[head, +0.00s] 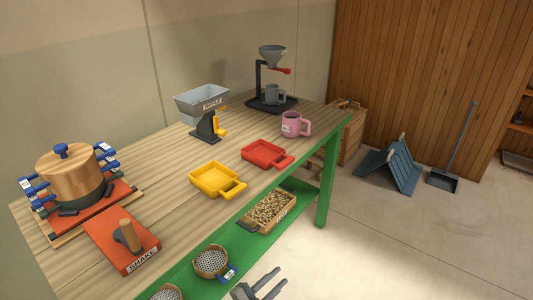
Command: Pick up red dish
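The red dish (264,153) is a shallow square tray with a handle at its lower right. It sits flat on the wooden table top, right of the yellow dish (213,179) and in front of the pink mug (294,125). My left gripper (276,279) shows at the bottom edge of the head view, low in front of the table. Its two fingers are spread apart with nothing between them. It is well apart from the red dish. My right gripper is not in the head view.
A grinder (205,111) and a coffee stand (272,82) stand behind the dishes. A wooden pot (70,174) and a red shake board (122,241) are at the left. The green lower shelf (205,284) holds a bean crate (268,211) and round sieves (211,261).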

